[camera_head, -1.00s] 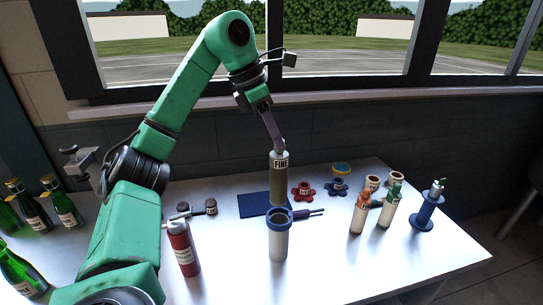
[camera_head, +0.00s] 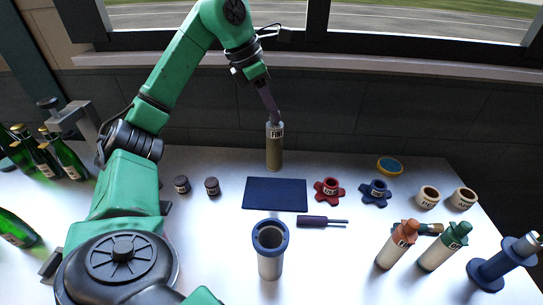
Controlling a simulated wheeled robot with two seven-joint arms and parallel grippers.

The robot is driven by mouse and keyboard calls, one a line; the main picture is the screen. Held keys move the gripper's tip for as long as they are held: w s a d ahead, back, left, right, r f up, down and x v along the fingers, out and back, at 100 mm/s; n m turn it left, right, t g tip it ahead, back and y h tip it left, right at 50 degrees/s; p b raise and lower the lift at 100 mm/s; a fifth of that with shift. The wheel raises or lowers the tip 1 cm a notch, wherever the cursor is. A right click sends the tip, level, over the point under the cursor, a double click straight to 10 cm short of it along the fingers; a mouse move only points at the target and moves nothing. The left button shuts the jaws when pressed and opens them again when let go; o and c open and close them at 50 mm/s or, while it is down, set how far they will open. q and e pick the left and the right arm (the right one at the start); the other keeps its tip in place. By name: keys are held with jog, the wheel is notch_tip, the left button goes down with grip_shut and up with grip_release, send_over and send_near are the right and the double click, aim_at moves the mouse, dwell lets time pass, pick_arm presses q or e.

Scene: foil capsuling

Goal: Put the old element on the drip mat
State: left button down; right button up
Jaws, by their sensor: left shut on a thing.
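The old element, a tan cylinder with a dark cap and a "FINE" label (camera_head: 274,155), hangs upright from my left gripper (camera_head: 273,118). The gripper is shut on its top end. The drip mat (camera_head: 275,205), a flat dark blue rectangle, lies bare on the table. In the picture the element's lower end is just beyond the mat's far edge; its height above the table is hard to tell. My right gripper is not in view.
An open white housing with a blue rim (camera_head: 269,265) stands in front of the mat. A purple-handled tool (camera_head: 313,221), red knob (camera_head: 329,190) and blue knob (camera_head: 376,193) lie right. Two dark caps (camera_head: 211,187) sit left. Several bottles (camera_head: 396,248) stand front right.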

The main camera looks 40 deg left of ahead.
aim_at(273, 145)
pick_arm(q)
jog(key=f, duration=0.2)
jog(key=f+b, duration=0.1)
jog(key=f, duration=0.2)
jog(key=w+f, duration=0.1)
jog(key=f, duration=0.1)
jog(key=shift+f+b, duration=0.3)
jog(key=shift+b, duration=0.05)
notch_tip(273, 145, down, 3)
jog(key=shift+s+r+b, duration=0.15)
jog(key=shift+b, duration=0.4)
jog(key=shift+f, duration=0.55)
jog(key=c, duration=0.7)
grip_release()
jog(key=shift+r, duration=0.1)
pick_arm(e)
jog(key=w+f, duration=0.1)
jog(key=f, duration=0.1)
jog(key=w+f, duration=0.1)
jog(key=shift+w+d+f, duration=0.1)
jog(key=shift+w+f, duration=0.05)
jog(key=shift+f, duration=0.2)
